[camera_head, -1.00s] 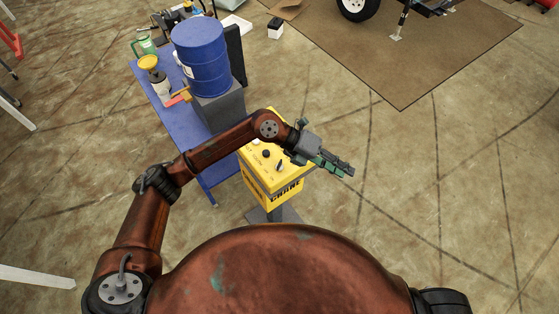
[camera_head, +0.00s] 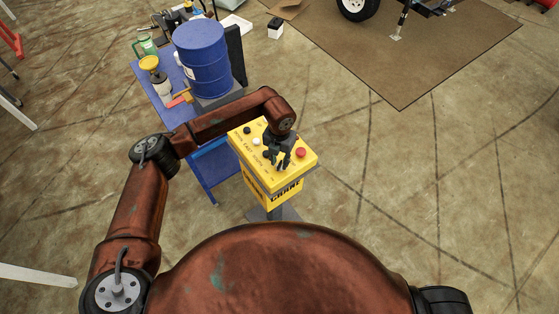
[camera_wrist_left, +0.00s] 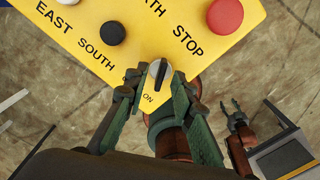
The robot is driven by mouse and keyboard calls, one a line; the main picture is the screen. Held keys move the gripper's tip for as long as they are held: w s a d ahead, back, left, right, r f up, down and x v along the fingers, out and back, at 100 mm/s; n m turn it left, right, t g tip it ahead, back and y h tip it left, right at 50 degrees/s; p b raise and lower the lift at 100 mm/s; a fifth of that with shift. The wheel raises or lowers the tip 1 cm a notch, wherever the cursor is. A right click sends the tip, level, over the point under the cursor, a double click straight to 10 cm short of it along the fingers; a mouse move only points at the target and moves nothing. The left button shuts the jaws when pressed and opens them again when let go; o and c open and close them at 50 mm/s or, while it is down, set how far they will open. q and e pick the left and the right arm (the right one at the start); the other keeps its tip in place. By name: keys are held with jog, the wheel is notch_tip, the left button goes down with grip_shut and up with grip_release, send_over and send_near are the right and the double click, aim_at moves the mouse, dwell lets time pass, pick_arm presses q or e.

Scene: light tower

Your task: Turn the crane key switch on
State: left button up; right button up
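The yellow crane control box (camera_head: 246,158) stands on a post in the head view. Its top fills the upper part of the left wrist view (camera_wrist_left: 85,58). The key switch (camera_wrist_left: 157,73) is a dark knob with a pale stripe, beside an "ON" label. My left gripper (camera_head: 278,160) is over the box top, pointing down. In the left wrist view its green fingers (camera_wrist_left: 153,90) are apart, one on each side of the switch; contact cannot be told. In the head view the gripper hides the switch. My right gripper (camera_wrist_left: 236,108) shows in the left wrist view with fingers apart and empty.
A red STOP button (camera_head: 300,153) and a black button (camera_wrist_left: 112,33) sit near the switch. A blue table (camera_head: 150,95) with a blue barrel (camera_head: 203,62) stands behind and left of the box.

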pick_arm(q)
jog(key=shift+f, duration=0.4)
jog(key=shift+c, duration=0.4)
grip_shut()
